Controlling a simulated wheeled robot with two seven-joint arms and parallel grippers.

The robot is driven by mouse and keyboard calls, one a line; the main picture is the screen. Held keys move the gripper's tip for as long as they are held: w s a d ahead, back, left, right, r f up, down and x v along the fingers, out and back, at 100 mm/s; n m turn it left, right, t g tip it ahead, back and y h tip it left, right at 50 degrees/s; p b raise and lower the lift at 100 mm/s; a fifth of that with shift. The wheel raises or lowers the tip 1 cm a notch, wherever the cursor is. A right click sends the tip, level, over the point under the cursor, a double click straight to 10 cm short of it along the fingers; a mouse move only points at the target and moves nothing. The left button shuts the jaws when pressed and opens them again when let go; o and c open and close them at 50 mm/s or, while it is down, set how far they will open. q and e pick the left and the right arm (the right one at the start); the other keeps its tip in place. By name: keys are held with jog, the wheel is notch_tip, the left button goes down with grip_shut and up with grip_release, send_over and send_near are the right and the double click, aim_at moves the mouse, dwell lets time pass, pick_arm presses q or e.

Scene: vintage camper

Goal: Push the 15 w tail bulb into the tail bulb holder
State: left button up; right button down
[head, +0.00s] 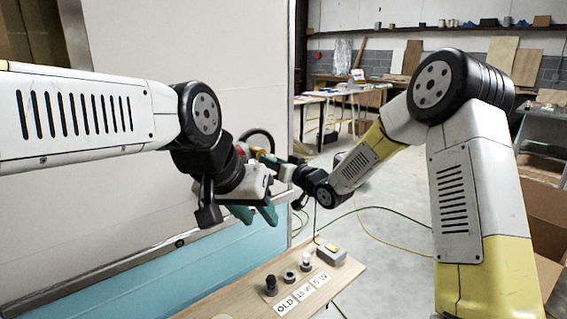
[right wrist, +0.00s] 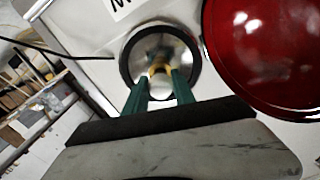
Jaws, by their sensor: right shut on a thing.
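In the right wrist view, the tail bulb holder (right wrist: 135,50) is a shiny round bowl with a black rim on a white panel. My right gripper (right wrist: 163,84) reaches into it with green fingers shut on the 15 w tail bulb (right wrist: 160,87), a pale glass bulb. A brass-coloured part (right wrist: 157,68) shows at the bulb's far end, near the bowl's middle. I cannot tell how deep the bulb sits. In the head view, my right gripper (head: 270,160) is at the camper wall, mostly hidden by my left arm. My left gripper (head: 254,214) is open and empty, lower and nearer.
A large red lens (right wrist: 265,50) lies right of the holder in the wrist view. Below, a wooden bench (head: 235,290) bears labels OLD, 15 W and 5 W (head: 300,292), a dark cup (head: 271,285), a grey ring (head: 290,275), a white bulb (head: 306,260) and a grey box (head: 331,254).

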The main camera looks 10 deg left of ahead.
jog(key=shift+x, duration=1.15)
dwell(0.9)
jog(key=c, duration=1)
grip_release()
jog(key=shift+o, duration=0.2)
